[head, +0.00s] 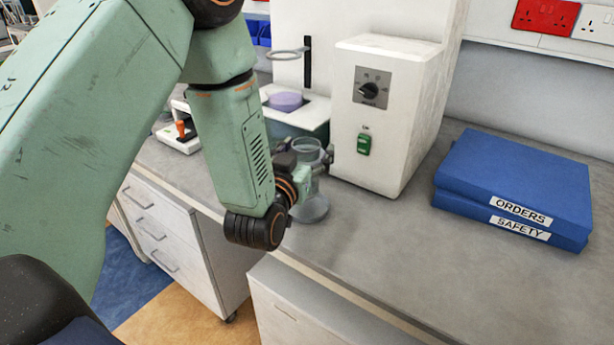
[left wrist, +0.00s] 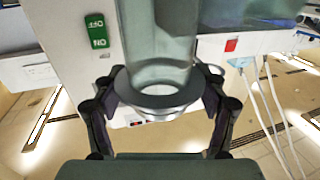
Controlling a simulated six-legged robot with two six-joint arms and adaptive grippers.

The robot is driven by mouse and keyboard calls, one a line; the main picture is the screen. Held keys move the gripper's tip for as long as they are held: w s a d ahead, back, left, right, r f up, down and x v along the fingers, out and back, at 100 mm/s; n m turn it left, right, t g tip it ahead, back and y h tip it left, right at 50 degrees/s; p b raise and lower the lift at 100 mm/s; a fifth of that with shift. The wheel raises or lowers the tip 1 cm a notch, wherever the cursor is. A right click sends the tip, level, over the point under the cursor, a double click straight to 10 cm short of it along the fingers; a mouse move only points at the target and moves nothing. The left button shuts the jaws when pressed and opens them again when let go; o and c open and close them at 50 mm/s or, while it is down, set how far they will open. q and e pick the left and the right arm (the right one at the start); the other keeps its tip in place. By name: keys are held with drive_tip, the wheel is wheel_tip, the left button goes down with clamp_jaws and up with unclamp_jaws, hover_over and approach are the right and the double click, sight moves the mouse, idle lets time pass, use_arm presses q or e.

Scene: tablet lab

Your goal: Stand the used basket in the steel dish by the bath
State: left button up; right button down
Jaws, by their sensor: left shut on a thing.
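The used basket (head: 307,148) is a clear, round-rimmed cylinder beside the bath. My left gripper (head: 316,164) is shut on it. In the left wrist view the basket (left wrist: 158,45) is between the two fingers of the gripper (left wrist: 160,112), with a grey ring around its end. A grey round piece below the gripper looks like the steel dish (head: 313,209); the gripper covers part of it. I cannot tell whether the basket touches the dish. The white bath unit (head: 395,130) has a dial and a green switch. My right gripper is not in view.
Two blue binders (head: 515,185) lie at the right. The bench (head: 375,245) in front of the bath unit is clear.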

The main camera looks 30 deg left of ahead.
use_arm(q)
drive_tip(key=shift+d+f, duration=0.6)
drive_tip(key=shift+f, duration=0.1)
drive_tip(key=f, duration=0.1)
drive_tip(key=a+f, duration=0.1)
drive_tip(key=f, duration=0.1)
drive_tip(key=shift+a+f+b, duration=0.15)
drive_tip(key=shift+a+b, duration=0.1)
drive_tip(key=shift+b, duration=0.05)
drive_tip(key=shift+d, duration=0.6)
drive_tip(key=shift+s, duration=0.1)
drive_tip(key=o, duration=1.2)
drive_tip(key=shift+a, duration=0.35)
drive_tip(key=shift+o, duration=0.8)
drive_tip(key=shift+a+f, duration=0.1)
drive_tip(key=shift+a, duration=0.05)
drive_tip(key=shift+o, duration=1.1)
drive_tip(key=shift+d, duration=0.4)
drive_tip(key=shift+a+r, duration=0.3)
drive_tip(key=s+d, duration=0.2)
drive_tip(key=s, duration=0.9)
drive_tip(key=shift+s+b, duration=0.35)
drive_tip(key=shift+s, duration=0.05)
